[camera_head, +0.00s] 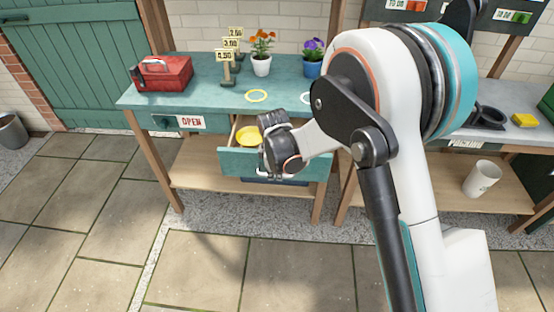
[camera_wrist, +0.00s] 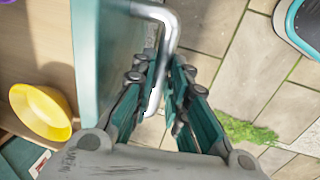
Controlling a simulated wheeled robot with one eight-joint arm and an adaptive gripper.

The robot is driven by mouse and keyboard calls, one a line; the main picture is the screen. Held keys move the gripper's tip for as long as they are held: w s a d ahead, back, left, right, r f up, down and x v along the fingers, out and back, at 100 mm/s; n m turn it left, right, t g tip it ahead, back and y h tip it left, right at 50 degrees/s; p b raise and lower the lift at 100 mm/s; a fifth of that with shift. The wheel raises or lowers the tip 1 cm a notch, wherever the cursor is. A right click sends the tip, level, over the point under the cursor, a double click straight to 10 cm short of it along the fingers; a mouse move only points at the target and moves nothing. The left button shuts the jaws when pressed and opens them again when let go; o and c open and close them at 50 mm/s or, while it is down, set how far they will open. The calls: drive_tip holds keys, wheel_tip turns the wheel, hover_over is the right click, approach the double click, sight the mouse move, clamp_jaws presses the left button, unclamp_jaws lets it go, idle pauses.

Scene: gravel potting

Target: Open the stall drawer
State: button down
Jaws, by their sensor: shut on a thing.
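The stall drawer (camera_head: 236,160) is a teal-fronted wooden drawer under the teal stall top, and it stands pulled out. A yellow bowl (camera_head: 248,137) lies inside it; the bowl also shows in the wrist view (camera_wrist: 42,110). My gripper (camera_head: 272,150) is at the drawer's front. In the wrist view my gripper (camera_wrist: 168,95) has its fingers around the silver bar handle (camera_wrist: 165,22) and is shut on it. The drawer front's edge (camera_wrist: 85,50) lies just left of the fingers there. My wrist hides part of the drawer front in the head view.
A red toolbox (camera_head: 163,73), price signs (camera_head: 228,65), an orange-flowered pot (camera_head: 261,65) and a purple-flowered blue pot (camera_head: 312,66) stand on the stall top. An OPEN sign (camera_head: 190,122) hangs at the front left. Paving in front is clear.

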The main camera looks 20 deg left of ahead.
drive_tip(key=shift+s+d, duration=0.2)
drive_tip(key=shift+s, duration=0.7)
drive_tip(key=shift+s+d, duration=0.2)
drive_tip(key=shift+s, duration=0.65)
drive_tip(key=c, duration=1.8)
unclamp_jaws()
drive_tip(key=shift+c, duration=0.2)
wheel_tip(320, 180, up, 12)
drive_tip(key=s, duration=0.2)
drive_tip(key=shift+d, duration=0.25)
